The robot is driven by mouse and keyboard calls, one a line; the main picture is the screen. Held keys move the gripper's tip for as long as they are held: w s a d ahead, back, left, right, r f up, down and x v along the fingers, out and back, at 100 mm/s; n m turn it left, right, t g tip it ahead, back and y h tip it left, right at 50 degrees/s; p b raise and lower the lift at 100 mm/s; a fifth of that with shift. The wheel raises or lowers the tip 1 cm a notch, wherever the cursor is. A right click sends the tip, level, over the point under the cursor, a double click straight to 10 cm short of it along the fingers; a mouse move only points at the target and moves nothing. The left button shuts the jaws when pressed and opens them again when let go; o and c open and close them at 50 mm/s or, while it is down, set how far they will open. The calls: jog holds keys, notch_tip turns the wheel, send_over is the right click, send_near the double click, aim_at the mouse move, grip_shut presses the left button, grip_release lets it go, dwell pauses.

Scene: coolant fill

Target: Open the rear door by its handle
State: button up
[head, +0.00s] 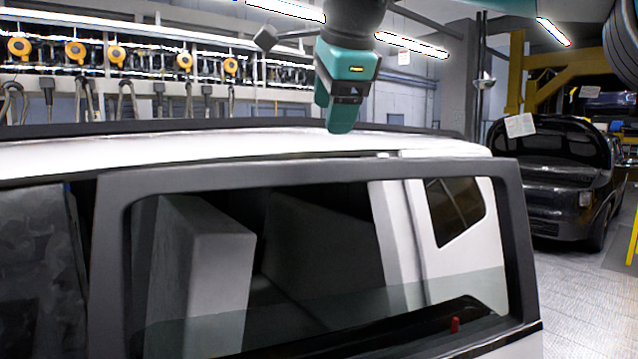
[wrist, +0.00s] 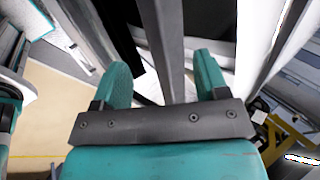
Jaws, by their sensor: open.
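The rear door (head: 310,172) fills the front of the head view, with a dark grey window frame and clear glass. Its handle is not in view. My gripper (head: 333,118) is above the door's top edge, in front of the white roof in the picture. In the wrist view my gripper (wrist: 162,66) has its two teal fingers apart, with nothing held. A long grey bar, probably the door's window frame (wrist: 160,30), runs between and beyond the fingers. I cannot tell whether it touches them. A dark gap shows along the frame's left side; how far the door stands open is unclear.
The white car roof (head: 230,145) lies behind the door. Clear floor (head: 580,295) lies at the lower right.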

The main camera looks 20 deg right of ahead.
aim_at(321, 163)
jog(key=b+x, duration=0.5)
jog(key=x, duration=0.7)
jog(key=shift+w+f, duration=0.25)
grip_shut()
jog(key=shift+s, duration=0.1)
